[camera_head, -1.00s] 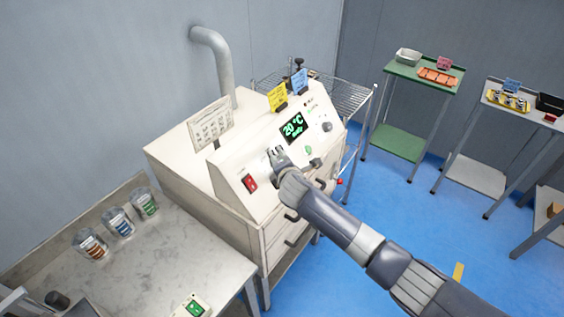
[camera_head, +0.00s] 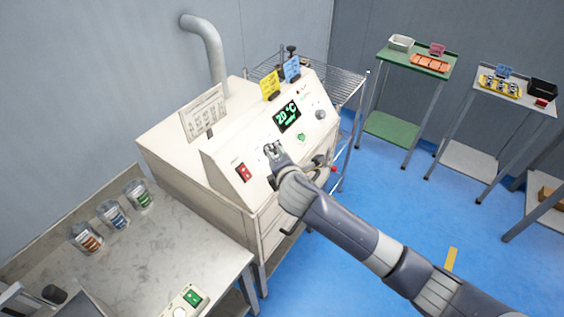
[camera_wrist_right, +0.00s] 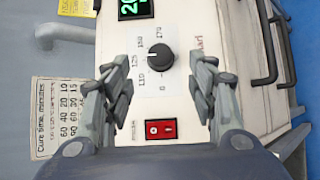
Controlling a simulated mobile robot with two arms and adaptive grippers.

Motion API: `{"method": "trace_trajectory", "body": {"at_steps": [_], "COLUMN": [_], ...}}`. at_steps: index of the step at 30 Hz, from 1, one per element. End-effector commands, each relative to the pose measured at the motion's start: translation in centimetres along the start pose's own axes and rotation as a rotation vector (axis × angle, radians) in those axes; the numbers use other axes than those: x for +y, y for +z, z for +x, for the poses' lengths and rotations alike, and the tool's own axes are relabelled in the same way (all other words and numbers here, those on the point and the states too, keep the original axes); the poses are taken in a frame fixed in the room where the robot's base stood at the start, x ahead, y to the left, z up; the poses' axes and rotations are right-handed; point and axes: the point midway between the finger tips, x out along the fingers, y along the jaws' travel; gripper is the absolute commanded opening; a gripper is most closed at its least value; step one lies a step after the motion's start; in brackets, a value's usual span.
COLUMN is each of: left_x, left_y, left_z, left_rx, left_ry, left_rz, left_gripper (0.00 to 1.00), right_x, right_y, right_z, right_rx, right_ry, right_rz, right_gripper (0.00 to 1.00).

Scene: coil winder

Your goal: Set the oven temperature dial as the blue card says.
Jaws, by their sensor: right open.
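The temperature dial (camera_wrist_right: 161,61) is a round black knob on the white oven panel. Numbers from 0 to 170 surround it; I cannot tell exactly where its pointer stands. My right gripper (camera_wrist_right: 157,68) is open, with one finger on each side of the dial in the right wrist view; no contact is visible. My left gripper is not in view.
A green display (camera_head: 287,117) reads 20 °C. A yellow card (camera_head: 270,84) stands beside the blue one. A red switch (camera_head: 243,172), a green button (camera_head: 300,138) and a grey knob (camera_head: 320,115) are on the panel. A metal table (camera_head: 150,255) with jars adjoins the oven.

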Motion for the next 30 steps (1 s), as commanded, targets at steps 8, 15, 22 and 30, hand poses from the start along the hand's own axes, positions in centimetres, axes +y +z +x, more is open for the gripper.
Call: {"method": "trace_trajectory", "body": {"at_steps": [8,15,22,30], "left_x": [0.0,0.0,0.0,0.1], "left_y": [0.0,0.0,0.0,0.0], "left_z": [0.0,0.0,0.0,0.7], "left_rx": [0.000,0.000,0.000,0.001], "left_ry": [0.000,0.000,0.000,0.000], "left_rz": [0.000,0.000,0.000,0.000], "left_gripper": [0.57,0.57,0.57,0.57], "right_x": [-0.1,-0.1,0.0,-2.2], "right_y": [0.0,0.0,0.0,-0.4], "right_z": [-2.9,-3.4,-3.4,-2.2], "right_rx": [0.000,0.000,0.000,0.006], "right_ry": [0.000,-0.001,-0.001,-0.029], "right_rz": [-0.002,-0.001,-0.001,0.043], "right_gripper": [0.53,0.53,0.53,0.53]}}
